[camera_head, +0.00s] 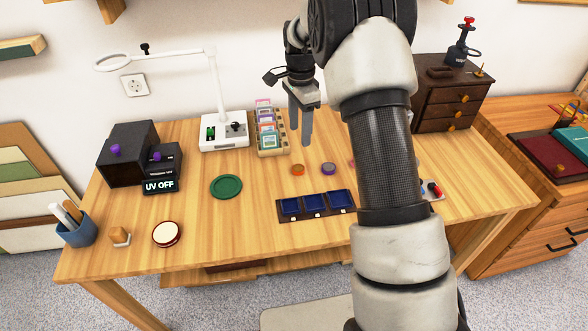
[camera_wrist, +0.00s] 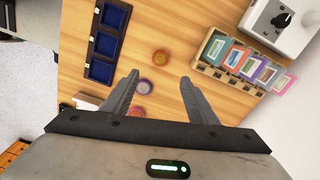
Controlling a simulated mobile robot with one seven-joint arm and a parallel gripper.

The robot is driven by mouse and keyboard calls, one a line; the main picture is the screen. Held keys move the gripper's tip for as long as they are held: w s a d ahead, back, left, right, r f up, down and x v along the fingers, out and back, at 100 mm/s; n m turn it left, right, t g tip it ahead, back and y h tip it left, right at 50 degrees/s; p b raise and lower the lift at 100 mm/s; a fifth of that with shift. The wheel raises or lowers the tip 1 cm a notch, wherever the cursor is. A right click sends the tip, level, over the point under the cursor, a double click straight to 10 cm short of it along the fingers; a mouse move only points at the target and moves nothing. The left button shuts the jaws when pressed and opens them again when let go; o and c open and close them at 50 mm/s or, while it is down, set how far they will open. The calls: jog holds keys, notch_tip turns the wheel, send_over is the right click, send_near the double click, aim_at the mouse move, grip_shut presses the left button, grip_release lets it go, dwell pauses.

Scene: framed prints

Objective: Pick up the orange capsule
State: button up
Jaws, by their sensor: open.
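The orange capsule (camera_head: 297,169) is a small round disc lying flat on the wooden table, just left of a purple capsule (camera_head: 328,169). My gripper (camera_head: 300,142) points down above the table, just behind the orange capsule in the head view, with its fingers apart and empty. In the wrist view the orange capsule (camera_wrist: 160,57) shows ahead of the gap between the open fingertips (camera_wrist: 160,78). The purple capsule (camera_wrist: 145,86) shows between the fingers, nearer the left one.
A tray with blue compartments (camera_head: 317,215) lies in front of the capsules, and a wooden card rack (camera_head: 284,145) stands behind them. A pinkish disc (camera_wrist: 137,112) lies near the purple capsule. A green disc (camera_head: 226,187) is to the left. My arm hides part of the table's right side.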

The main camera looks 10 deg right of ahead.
send_over(298, 166)
notch_tip(298, 166, down, 8)
jog(key=shift+d+f+b, duration=0.1)
jog(key=shift+d+b, duration=0.05)
jog(key=shift+b, duration=0.3)
notch_tip(298, 166, down, 5)
jog(key=shift+f+b, duration=0.1)
jog(key=shift+b, duration=0.3)
jog(key=c, duration=1.1)
